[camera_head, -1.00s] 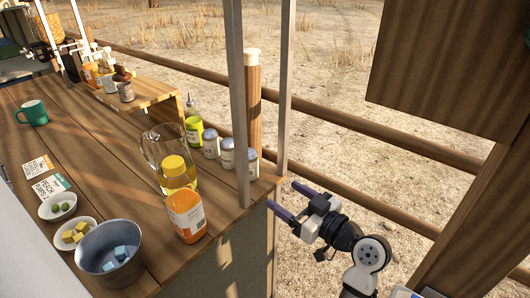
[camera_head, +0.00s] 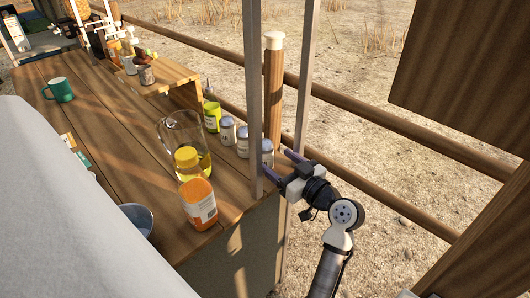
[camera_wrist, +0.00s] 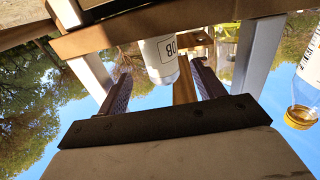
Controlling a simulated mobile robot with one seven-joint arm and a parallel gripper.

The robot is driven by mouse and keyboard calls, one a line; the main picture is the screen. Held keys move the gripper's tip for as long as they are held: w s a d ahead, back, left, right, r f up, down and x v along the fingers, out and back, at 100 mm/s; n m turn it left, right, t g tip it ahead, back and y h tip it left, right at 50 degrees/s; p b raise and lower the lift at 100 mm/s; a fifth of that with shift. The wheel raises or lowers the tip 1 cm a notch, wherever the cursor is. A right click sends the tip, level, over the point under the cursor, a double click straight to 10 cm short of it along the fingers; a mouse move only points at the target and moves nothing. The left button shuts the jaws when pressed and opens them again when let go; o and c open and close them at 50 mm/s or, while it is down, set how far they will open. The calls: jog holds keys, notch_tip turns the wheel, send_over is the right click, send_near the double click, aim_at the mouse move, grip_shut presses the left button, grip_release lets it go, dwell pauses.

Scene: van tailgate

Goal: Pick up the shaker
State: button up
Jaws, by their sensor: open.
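Three shakers with pale bodies and grey tops stand in a row near the counter's right edge in the head view: the far one (camera_head: 228,131), the middle one (camera_head: 243,141) and the near one (camera_head: 267,150). My gripper (camera_head: 275,162) is open and empty at the counter edge, its fingers pointing left, close to the near shaker. In the upside-down wrist view, a labelled shaker (camera_wrist: 160,58) appears in the gap between the spread fingertips of my gripper (camera_wrist: 161,72). I cannot tell how deep it sits between them. The post partly hides the near shaker.
A metal post (camera_head: 253,95) rises beside the gripper. A glass jug (camera_head: 188,138), an orange bottle (camera_head: 198,205) and a green bottle (camera_head: 212,116) stand left of the shakers. A metal bowl (camera_head: 139,217) is partly covered. A capped bottle (camera_wrist: 302,95) shows at the wrist view's right.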

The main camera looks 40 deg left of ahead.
aim_at(271, 157)
jog(key=a+p, duration=0.1)
jog(key=a, duration=0.2)
jog(key=shift+w+a, duration=0.15)
jog(key=shift+a, duration=0.2)
jog(key=shift+w+a, duration=0.1)
jog(key=shift+a, duration=0.15)
jog(key=shift+c, duration=0.2)
jog(key=c, duration=1)
jog(key=shift+c, duration=0.3)
